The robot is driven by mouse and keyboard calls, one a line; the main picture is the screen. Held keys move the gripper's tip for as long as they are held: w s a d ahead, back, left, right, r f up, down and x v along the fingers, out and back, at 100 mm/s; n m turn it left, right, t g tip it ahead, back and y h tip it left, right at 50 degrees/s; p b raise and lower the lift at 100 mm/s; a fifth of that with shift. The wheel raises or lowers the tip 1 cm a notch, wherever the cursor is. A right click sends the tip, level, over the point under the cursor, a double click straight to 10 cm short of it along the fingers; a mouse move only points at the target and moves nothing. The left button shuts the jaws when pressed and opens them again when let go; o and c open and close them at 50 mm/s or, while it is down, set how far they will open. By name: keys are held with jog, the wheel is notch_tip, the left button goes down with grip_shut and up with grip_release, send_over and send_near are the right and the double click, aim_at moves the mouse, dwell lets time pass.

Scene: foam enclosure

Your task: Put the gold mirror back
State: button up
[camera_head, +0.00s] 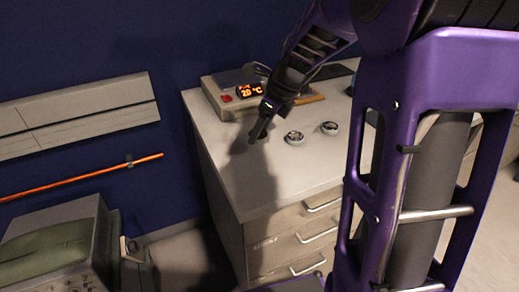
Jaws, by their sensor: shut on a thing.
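My gripper (259,129) reaches down from the upper right over the white cabinet top, with its dark fingers close together. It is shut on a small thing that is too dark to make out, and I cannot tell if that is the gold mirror. Two small round pieces with dark rims and pale, patterned tops sit on the cabinet top to the right of my gripper. The nearer round piece (294,138) is close to my fingers, and the other round piece (329,128) is farther right. I cannot pick out a gold mirror for certain.
The white cabinet (285,178) has several drawers with handles. A grey device (226,101) with a lit red display stands at its back left. An orange pipe (85,178) runs along the dark blue wall. A grey-green machine (55,250) stands at lower left.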

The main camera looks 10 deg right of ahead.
aim_at(260, 156)
jog(key=shift+f+b, duration=0.65)
jog(key=shift+f, duration=2.1)
jog(key=shift+f, duration=0.15)
jog(key=o, duration=1.4)
jog(key=p+v, duration=0.2)
jog(key=v, duration=1)
jog(key=shift+p, duration=0.35)
